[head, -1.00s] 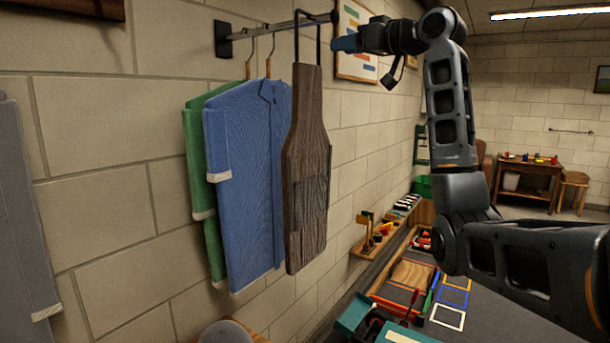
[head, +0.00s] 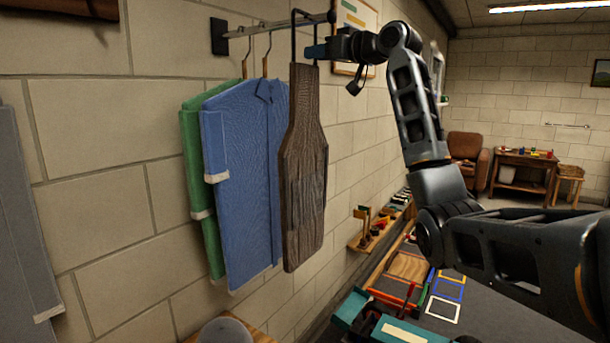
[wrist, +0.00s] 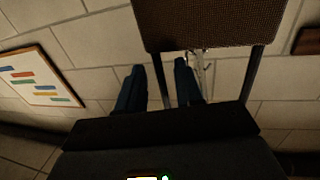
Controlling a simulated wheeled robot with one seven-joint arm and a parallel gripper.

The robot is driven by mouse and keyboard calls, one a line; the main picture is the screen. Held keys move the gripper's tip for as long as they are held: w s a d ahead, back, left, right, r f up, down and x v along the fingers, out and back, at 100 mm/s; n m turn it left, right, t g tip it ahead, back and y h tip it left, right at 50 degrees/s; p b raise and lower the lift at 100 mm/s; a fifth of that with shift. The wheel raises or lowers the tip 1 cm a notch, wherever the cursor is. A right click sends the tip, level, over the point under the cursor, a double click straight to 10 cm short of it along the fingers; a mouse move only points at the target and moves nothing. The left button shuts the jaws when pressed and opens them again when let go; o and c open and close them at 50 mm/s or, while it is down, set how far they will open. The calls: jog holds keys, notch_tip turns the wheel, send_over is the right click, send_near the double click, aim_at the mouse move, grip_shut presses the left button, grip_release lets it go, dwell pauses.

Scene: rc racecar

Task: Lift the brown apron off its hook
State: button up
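The brown apron (head: 305,165) hangs by its dark neck loop (head: 293,38) from the end of a wall rail (head: 280,24), in front of a blue shirt (head: 245,175). My gripper (head: 312,52) is at the loop's right side, just above the apron's top edge. In the wrist view, the apron (wrist: 205,25) fills the top. My gripper's two dark blue fingers (wrist: 160,88) are apart, and one strap of the loop (wrist: 165,90) shows between them. The other strap (wrist: 252,75) is outside, to the right. I cannot tell whether a finger touches the strap.
A green garment (head: 205,215) hangs behind the blue shirt on the same rail. A framed chart (head: 355,30) is on the wall behind my gripper. A small wooden shelf (head: 370,240) and a cluttered workbench (head: 470,318) lie below to the right. The air right of the apron is free.

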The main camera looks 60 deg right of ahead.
grip_shut()
dwell(1.2)
